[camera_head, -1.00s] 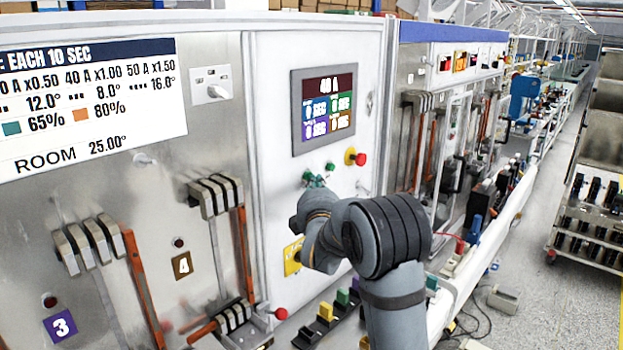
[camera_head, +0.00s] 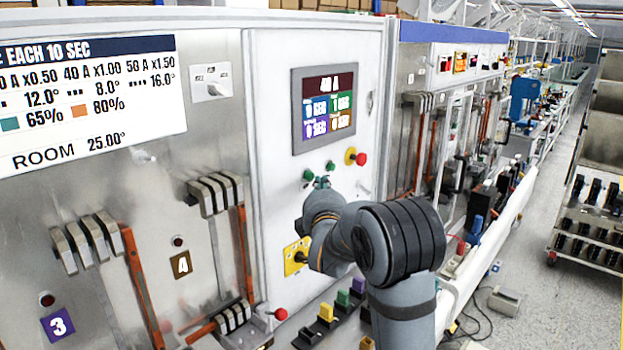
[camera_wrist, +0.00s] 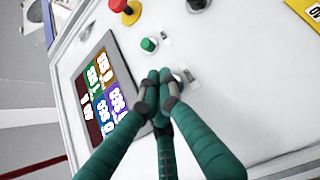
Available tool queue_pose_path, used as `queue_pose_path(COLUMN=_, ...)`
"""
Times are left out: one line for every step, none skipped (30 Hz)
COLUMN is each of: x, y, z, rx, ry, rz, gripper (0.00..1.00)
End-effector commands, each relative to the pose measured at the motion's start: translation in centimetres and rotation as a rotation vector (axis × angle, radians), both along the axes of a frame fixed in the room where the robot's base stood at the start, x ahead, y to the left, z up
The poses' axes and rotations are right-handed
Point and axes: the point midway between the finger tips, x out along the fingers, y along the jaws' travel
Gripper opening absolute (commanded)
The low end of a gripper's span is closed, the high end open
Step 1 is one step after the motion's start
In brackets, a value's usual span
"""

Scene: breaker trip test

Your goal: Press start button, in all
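The white control panel has two green push buttons below its display, a left one (camera_head: 308,175) and a right one (camera_head: 330,165). Their labels are too small to read, so I cannot tell which is start. My gripper (camera_head: 321,182) is just right of and below the left button in the head view. In the wrist view its green fingers (camera_wrist: 160,78) come together at the tips with nothing seen between them. One green button (camera_wrist: 149,44) is clear there. A silver ring (camera_wrist: 183,76) lies partly hidden behind the fingertips; contact cannot be told.
The display (camera_head: 325,104) reads 40 A above coloured tiles. A red mushroom button (camera_head: 360,159) on a yellow base sits right of the green buttons. Breaker levers (camera_head: 216,194) stand on the left panel. Coloured blocks (camera_head: 327,312) lie below my arm.

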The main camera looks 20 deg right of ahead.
Motion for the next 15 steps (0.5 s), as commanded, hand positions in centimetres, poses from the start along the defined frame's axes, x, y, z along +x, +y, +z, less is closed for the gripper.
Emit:
queue_pose_path(x=-0.1, y=-0.1, z=0.0, rx=0.0, ry=0.0, rz=0.0, gripper=0.0)
queue_pose_path(x=-0.2, y=-0.1, z=0.0, rx=0.0, ry=-0.001, rz=-0.001, gripper=0.0)
queue_pose_path(x=-0.4, y=-0.2, z=0.0, rx=-0.001, ry=-0.002, rz=-0.001, gripper=0.0)
queue_pose_path(x=-0.6, y=-0.4, z=0.0, rx=-0.001, ry=-0.003, rz=-0.001, gripper=0.0)
queue_pose_path(x=-0.9, y=-0.5, z=-0.1, rx=-0.001, ry=-0.002, rz=-0.001, gripper=0.0)
queue_pose_path(x=-1.2, y=-0.7, z=-0.1, rx=-0.001, ry=-0.002, rz=-0.002, gripper=0.0)
queue_pose_path(x=-1.5, y=-0.8, z=-0.1, rx=-0.001, ry=-0.003, rz=-0.002, gripper=0.0)
queue_pose_path(x=-1.8, y=-0.9, z=-0.1, rx=-0.001, ry=-0.003, rz=-0.002, gripper=0.0)
queue_pose_path(x=-2.2, y=-1.1, z=-0.2, rx=-0.001, ry=-0.002, rz=-0.002, gripper=0.0)
queue_pose_path(x=-2.5, y=-1.2, z=-0.2, rx=-0.001, ry=-0.002, rz=-0.002, gripper=0.0)
queue_pose_path(x=-2.7, y=-1.4, z=-0.1, rx=-0.001, ry=-0.002, rz=-0.002, gripper=0.0)
queue_pose_path(x=-3.1, y=-1.6, z=-0.1, rx=-0.001, ry=-0.003, rz=-0.002, gripper=0.0)
queue_pose_path(x=-3.3, y=-1.7, z=-0.1, rx=-0.001, ry=-0.003, rz=-0.002, gripper=0.0)
queue_pose_path(x=-3.6, y=-1.8, z=-0.1, rx=-0.002, ry=-0.002, rz=-0.001, gripper=0.0)
queue_pose_path(x=-3.9, y=-1.9, z=-0.1, rx=-0.001, ry=-0.002, rz=-0.002, gripper=0.0)
